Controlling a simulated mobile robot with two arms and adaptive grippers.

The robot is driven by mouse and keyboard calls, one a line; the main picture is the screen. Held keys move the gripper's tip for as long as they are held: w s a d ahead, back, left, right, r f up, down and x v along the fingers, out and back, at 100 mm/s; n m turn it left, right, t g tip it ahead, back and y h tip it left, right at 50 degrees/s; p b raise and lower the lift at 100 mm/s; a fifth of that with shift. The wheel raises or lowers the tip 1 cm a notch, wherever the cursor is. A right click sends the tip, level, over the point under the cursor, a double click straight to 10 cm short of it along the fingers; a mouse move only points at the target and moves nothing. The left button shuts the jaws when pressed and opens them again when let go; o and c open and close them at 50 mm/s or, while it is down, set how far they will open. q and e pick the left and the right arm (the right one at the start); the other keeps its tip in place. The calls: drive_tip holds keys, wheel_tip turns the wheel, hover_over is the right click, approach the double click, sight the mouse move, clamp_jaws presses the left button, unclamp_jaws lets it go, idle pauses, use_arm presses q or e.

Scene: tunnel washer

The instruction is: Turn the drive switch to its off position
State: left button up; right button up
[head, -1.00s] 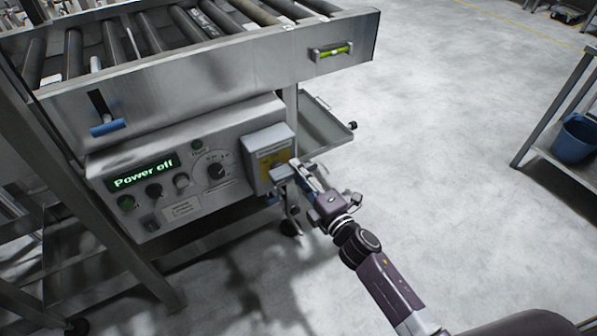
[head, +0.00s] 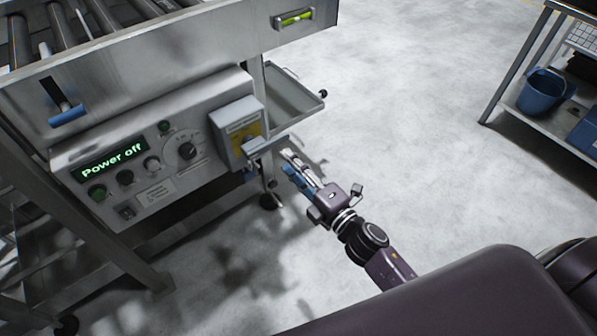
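The switch box (head: 226,118) is a grey box with a yellow plate on the right end of the control panel. Its grey-blue handle (head: 264,146) sticks out at the front, pointing right. The panel's display (head: 110,160) reads "Power off" in green letters. My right gripper (head: 287,161) is just right of and below the handle, with a small gap between them. Its fingertips look slightly apart and hold nothing. My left gripper is not in view.
The panel also carries a round dial (head: 187,151), several knobs and a rocker switch (head: 127,212). A metal tray (head: 290,98) juts out behind the box. A shelf unit with a blue bucket (head: 541,92) stands at the right. The floor between is clear.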

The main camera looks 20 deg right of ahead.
drive_tip(key=shift+v, duration=1.55)
